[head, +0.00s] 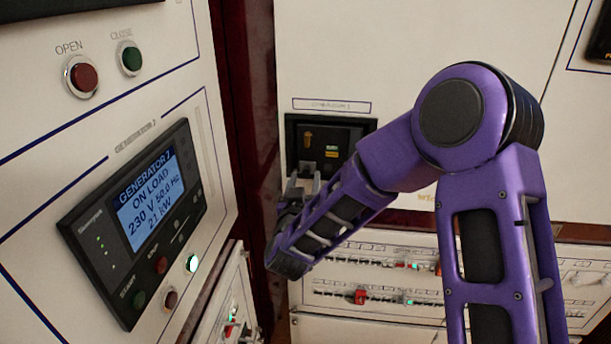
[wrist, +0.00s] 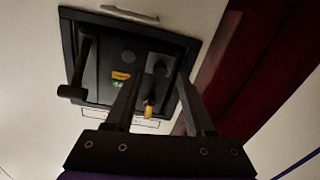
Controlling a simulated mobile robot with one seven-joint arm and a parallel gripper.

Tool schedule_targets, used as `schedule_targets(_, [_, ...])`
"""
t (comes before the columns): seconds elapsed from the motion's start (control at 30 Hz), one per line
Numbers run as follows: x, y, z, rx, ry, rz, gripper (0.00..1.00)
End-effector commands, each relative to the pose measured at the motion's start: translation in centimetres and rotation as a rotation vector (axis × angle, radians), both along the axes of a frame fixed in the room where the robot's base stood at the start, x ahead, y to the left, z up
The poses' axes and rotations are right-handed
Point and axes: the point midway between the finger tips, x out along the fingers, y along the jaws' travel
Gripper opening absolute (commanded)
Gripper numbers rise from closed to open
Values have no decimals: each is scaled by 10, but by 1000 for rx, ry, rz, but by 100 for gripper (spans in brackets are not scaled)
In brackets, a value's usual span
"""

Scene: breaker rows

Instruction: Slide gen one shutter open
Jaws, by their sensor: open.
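The generator 1 unit (head: 350,136) is a black framed panel set in the cream cabinet front, under a label strip. A small grey square plate (head: 307,168) sits low on its left side, with a brass-coloured piece (head: 307,140) above it. I cannot tell for certain that this plate is the shutter. The wrist view shows the unit upside down, with the plate (wrist: 160,65) and the brass piece (wrist: 149,110) between my fingers. My gripper (head: 304,184) is open and empty, its fingertips close in front of the plate. Contact cannot be made out.
A black handle (wrist: 80,72) stands out on the unit's other side in the wrist view. A generator controller (head: 135,220) with a lit screen is on the left cabinet, below red and green buttons. Rows of breakers (head: 385,280) lie below. A dark red post (head: 245,120) stands between the cabinets.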

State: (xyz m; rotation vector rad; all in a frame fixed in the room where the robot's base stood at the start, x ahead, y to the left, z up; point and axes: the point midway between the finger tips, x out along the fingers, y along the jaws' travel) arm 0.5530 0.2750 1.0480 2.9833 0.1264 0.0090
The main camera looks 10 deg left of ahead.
Motion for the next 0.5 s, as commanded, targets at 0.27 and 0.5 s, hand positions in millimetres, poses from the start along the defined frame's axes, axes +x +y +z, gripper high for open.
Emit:
schedule_targets(0.27, [16,1,0,1,0,0,54])
schedule_targets(0.5, [16,1,0,1,0,0,49])
